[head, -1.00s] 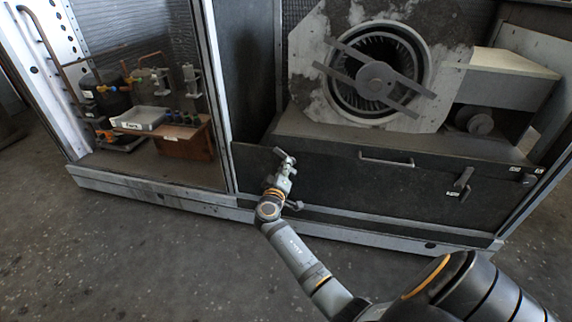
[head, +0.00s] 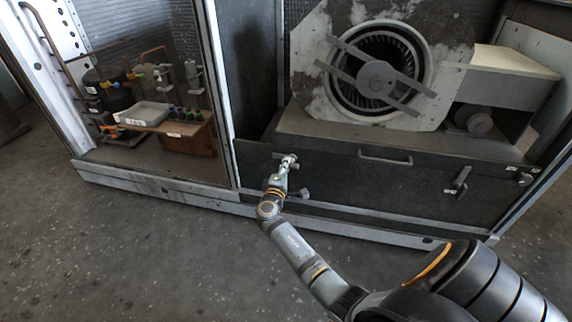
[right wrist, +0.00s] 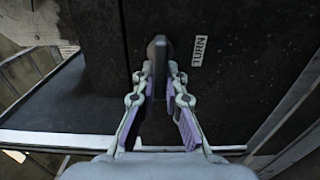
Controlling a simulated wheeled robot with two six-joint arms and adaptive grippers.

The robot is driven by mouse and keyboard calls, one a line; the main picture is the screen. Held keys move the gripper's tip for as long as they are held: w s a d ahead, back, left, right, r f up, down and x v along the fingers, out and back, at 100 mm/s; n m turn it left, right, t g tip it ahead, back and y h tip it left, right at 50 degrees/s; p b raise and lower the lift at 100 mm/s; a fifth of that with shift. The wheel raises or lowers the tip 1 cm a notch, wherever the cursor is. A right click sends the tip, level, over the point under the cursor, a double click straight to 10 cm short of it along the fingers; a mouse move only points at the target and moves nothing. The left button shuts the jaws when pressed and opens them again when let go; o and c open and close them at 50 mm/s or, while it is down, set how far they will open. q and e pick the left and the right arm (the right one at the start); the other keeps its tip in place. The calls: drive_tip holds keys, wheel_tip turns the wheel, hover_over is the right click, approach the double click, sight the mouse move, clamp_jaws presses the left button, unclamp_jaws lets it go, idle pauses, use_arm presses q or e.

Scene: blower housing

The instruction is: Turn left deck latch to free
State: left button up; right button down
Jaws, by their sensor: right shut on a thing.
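The left deck latch (right wrist: 158,50) is a dark handle on the black deck panel (head: 340,182). In the right wrist view it stands between my right gripper's two fingers (right wrist: 159,80), which close on it from both sides. A small white label reading TURN (right wrist: 197,48) is beside it on the panel. In the head view my right gripper (head: 287,164) is at the upper left of the panel and covers most of this latch. My left gripper is not in view.
A second latch (head: 463,178) is at the panel's right, and a bar handle (head: 385,157) is at its top middle. The blower (head: 375,78) stands above. A tray (head: 143,114) and bottles occupy the left bay. The floor in front is open.

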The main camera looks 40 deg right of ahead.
idle(0.5)
drive_tip(key=c, duration=1.4)
unclamp_jaws()
drive_tip(key=shift+a, duration=0.1)
drive_tip(key=v, duration=0.7)
drive_tip(key=shift+s+a, duration=0.1)
drive_tip(key=shift+s, duration=0.05)
